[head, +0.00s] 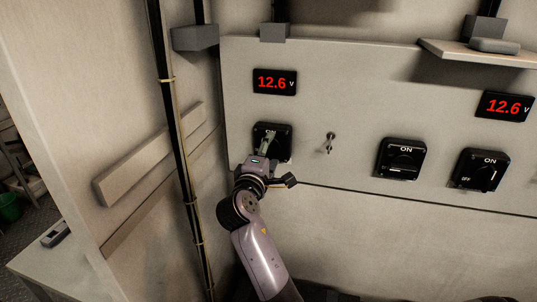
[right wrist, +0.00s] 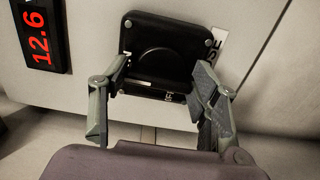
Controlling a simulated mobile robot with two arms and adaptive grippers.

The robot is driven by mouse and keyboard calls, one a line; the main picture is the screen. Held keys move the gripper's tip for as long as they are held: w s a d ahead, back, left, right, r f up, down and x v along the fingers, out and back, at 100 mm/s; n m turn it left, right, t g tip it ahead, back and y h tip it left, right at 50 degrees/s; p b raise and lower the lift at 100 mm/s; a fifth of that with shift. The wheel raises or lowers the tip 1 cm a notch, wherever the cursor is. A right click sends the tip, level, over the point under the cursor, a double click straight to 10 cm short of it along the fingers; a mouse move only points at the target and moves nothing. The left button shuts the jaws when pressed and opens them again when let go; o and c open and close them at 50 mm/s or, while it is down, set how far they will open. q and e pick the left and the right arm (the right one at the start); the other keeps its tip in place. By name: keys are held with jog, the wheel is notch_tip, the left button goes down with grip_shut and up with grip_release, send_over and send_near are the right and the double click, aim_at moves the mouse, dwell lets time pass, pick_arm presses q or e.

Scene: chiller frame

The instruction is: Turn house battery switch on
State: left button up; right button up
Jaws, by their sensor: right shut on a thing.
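A black square rotary switch (head: 285,133) is on the pale panel, below the left 12.6 V display. My right gripper (head: 267,143) is in front of it and hides most of its dial and lettering. In the right wrist view this switch (right wrist: 160,40) shows a round dial, with a label ending in "SE" beside it. The right gripper's fingers (right wrist: 160,85) straddle the lower dial, shut on its knob; the exact contact is hard to see. The dial's setting cannot be read. My left gripper is not in view.
Two more black rotary switches, a middle one (head: 402,158) and a right one (head: 481,171), are on the panel. A small metal toggle (head: 330,142) sticks out between. A shelf (head: 480,53) juts out above right. A black vertical cable run (head: 178,130) stands left.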

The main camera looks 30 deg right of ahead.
jog(key=shift+f, duration=0.1)
jog(key=o, duration=1.1)
jog(key=shift+o, duration=0.2)
jog(key=v, duration=0.7)
jog(key=shift+s+a, duration=0.2)
